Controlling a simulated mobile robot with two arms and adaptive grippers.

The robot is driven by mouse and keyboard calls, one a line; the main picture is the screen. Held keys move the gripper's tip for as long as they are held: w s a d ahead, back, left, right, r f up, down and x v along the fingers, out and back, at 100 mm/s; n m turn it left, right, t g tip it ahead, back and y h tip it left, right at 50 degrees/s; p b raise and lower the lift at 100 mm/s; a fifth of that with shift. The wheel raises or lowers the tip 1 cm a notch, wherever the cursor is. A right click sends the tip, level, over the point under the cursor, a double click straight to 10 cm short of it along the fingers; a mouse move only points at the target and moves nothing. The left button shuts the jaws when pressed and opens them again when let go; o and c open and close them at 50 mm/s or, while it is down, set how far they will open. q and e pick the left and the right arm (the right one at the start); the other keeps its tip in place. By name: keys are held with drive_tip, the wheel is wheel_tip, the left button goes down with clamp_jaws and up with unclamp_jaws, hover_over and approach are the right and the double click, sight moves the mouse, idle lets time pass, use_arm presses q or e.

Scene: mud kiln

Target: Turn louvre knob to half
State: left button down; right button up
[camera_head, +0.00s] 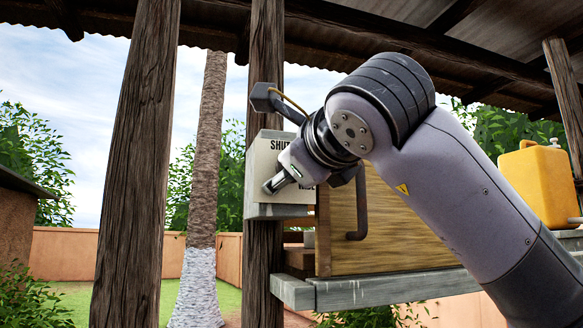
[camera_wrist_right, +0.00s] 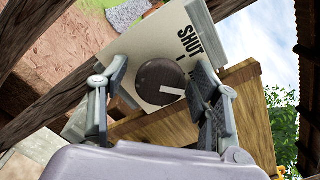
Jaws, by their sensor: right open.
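The louvre knob (camera_wrist_right: 160,82) is a round dark disc with a white pointer line. In the right wrist view the line points right, toward my right finger and below the word SHUT. The knob sits on a pale panel (camera_wrist_right: 172,30), which also shows in the head view (camera_head: 256,170) on a wooden post. My right gripper (camera_wrist_right: 158,84) is open, with its fingers on either side of the knob. I cannot tell whether they touch it. In the head view my right gripper (camera_head: 277,182) hides the knob and part of the lettering. My left gripper is out of view.
A wooden box (camera_head: 395,235) with a dark handle (camera_head: 361,205) stands right beside the panel, on a grey plank (camera_head: 370,290). Wooden posts (camera_head: 135,165) stand to the left. A yellow can (camera_head: 537,182) is at the far right.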

drive_tip(key=v, duration=1.2)
